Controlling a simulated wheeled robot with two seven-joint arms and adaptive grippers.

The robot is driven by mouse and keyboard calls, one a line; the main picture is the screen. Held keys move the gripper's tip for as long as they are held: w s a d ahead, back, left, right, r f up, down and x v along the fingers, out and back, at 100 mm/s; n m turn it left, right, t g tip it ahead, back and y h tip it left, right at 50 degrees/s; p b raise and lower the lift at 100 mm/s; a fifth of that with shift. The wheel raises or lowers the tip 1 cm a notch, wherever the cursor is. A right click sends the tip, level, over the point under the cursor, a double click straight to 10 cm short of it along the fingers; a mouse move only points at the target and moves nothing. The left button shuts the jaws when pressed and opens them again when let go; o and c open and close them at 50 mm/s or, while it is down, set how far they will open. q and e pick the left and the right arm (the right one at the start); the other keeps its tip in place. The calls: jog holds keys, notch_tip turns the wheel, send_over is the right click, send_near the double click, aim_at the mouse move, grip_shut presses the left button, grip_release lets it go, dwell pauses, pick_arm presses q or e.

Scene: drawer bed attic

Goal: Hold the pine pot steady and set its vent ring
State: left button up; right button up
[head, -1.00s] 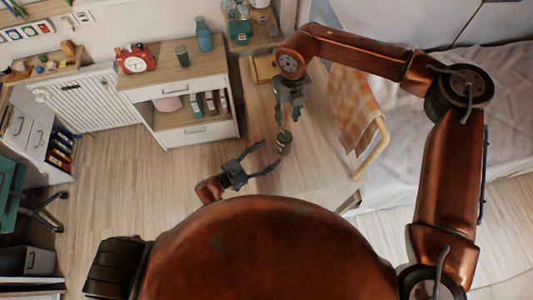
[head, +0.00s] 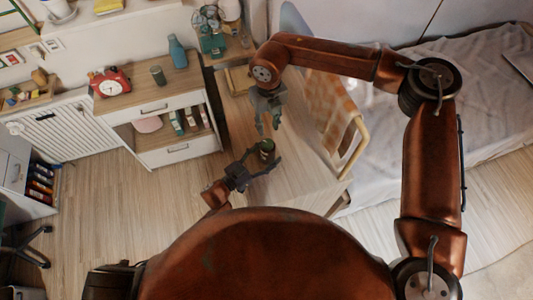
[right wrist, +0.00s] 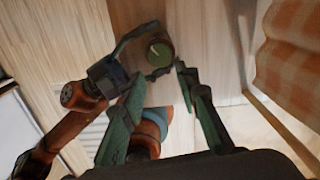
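The pine pot (head: 267,150) is a small upright dark cylinder with a green top, standing on the wooden desk. In the right wrist view the pot (right wrist: 160,52) shows its round green top with a pale mark. No separate vent ring can be made out. My left gripper (head: 268,152) is open, with its fingers on either side of the pot; a gap shows at one finger in the right wrist view. My right gripper (head: 267,129) is above and behind the pot, pointing down. Its fingers (right wrist: 159,72) are spread and empty, short of the pot.
An orange checked cloth (head: 328,105) hangs over a wooden chair frame (head: 352,150) right of the desk (head: 290,178). A wooden tray (head: 238,80) lies at the desk's far end. A white drawer unit (head: 180,150) with a red clock (head: 110,83) stands to the left.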

aim_at(268, 143)
pick_arm(q)
jog(key=c, duration=1.2)
jog(key=shift+c, duration=0.2)
pick_arm(e)
jog(key=shift+o, duration=1)
jog(key=o, duration=0.3)
jog(key=shift+a+r+n, duration=0.1)
jog(key=shift+r+n, duration=0.15)
jog(key=shift+n, duration=0.65)
notch_tip(268, 143, down, 10)
jog(key=n, duration=0.4)
jog(key=shift+f+n, duration=0.15)
jog(key=shift+n, duration=0.25)
jog(key=shift+c, duration=0.3)
jog(key=c, duration=1.1)
